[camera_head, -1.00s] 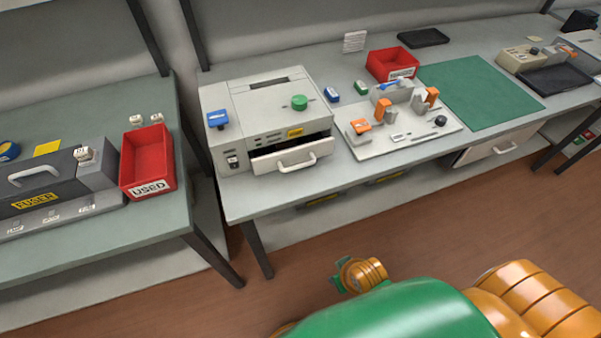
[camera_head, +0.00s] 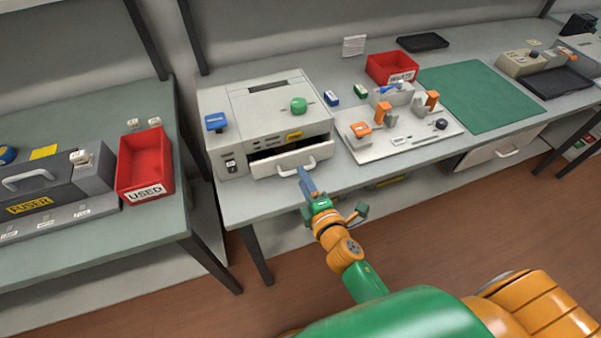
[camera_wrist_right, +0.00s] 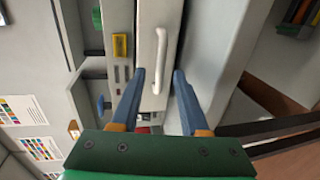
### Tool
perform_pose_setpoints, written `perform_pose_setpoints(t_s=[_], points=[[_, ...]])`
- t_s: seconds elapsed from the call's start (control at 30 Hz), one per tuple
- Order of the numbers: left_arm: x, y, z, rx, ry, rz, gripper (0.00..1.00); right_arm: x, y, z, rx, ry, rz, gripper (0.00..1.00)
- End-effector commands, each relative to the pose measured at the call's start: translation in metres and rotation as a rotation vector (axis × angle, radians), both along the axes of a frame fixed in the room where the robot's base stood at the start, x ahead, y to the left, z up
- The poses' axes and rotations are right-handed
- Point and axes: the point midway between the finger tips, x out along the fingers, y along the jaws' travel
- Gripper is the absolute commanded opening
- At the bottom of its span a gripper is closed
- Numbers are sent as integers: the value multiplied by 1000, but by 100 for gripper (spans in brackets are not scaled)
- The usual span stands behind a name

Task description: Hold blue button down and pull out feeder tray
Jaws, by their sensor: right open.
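The pale grey machine (camera_head: 265,103) stands at the left end of the bench. Its blue button (camera_head: 215,121) is at the left of its top, with nothing of mine on it. The feeder tray (camera_head: 262,167) is at the front, with a dark gap above its front panel. Its pale bar handle (camera_head: 310,166) also shows in the right wrist view (camera_wrist_right: 160,62). My right gripper (camera_head: 302,174) is at the handle. In the wrist view the blue fingers (camera_wrist_right: 159,75) are open, one on each side of the handle's near part; contact is not clear. My left gripper is not in view.
A green knob (camera_head: 298,105) sits on the machine's top. A white fixture board (camera_head: 405,140) with orange clamps is to its right, then a green mat (camera_head: 480,95). A red USED bin (camera_head: 146,170) stands on the left table, across a gap.

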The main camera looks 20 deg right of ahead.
Motion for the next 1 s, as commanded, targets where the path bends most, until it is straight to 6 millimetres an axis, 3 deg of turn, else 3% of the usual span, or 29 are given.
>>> perform_pose_setpoints(t_s=[0.2,0.47,0.63,1.0], points=[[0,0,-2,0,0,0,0,26,1,-6,4,-1,-2,45],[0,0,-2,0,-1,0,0,28,1,-6,5,1,-2,45],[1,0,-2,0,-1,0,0,28,1,-6,6,1,-2,1],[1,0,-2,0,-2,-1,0,28,0,-6,5,2,-3,0]])
